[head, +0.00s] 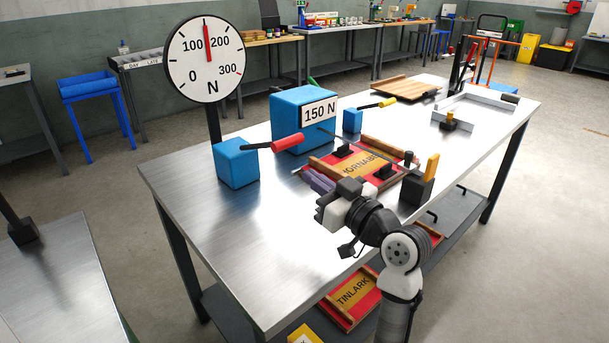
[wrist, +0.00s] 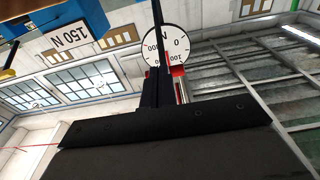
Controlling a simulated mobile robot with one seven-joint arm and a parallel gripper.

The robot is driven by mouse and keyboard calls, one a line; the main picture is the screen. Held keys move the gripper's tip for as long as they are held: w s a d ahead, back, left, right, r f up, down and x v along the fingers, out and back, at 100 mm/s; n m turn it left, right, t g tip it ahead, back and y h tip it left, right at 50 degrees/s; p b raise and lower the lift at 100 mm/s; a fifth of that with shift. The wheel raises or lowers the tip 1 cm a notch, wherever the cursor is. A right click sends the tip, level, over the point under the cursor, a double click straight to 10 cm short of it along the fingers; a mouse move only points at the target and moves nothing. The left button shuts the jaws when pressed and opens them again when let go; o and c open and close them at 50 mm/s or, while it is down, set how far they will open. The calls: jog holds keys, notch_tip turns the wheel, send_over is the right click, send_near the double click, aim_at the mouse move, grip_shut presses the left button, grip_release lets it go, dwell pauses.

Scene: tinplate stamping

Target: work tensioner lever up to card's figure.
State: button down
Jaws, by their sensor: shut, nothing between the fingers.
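The round white dial (head: 206,58) stands on a black post at the table's back left. Its red needle points nearly straight up between 100 and 200, close to 150 N. The card (head: 319,113) on a large blue block reads 150 N. The tensioner lever with a red grip (head: 287,143) comes out of a small blue box (head: 237,163) and slants slightly up to the right. My gripper (head: 322,207) is shut and empty, in front of the lever and apart from it. The wrist view shows the dial (wrist: 165,45) and the card (wrist: 68,37) upside down.
A second small blue box (head: 352,121) carries a yellow-gripped lever (head: 386,102). A red-and-yellow printed sheet (head: 372,170) in a wooden frame lies behind my gripper, with a black block (head: 416,189) to its right. The table's left front (head: 230,240) is clear.

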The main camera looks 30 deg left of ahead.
jog(key=v, duration=0.5)
jog(key=shift+s+d+f+b, duration=0.1)
jog(key=shift+f+b, duration=0.2)
jog(key=shift+b, duration=0.1)
dwell(1.4)
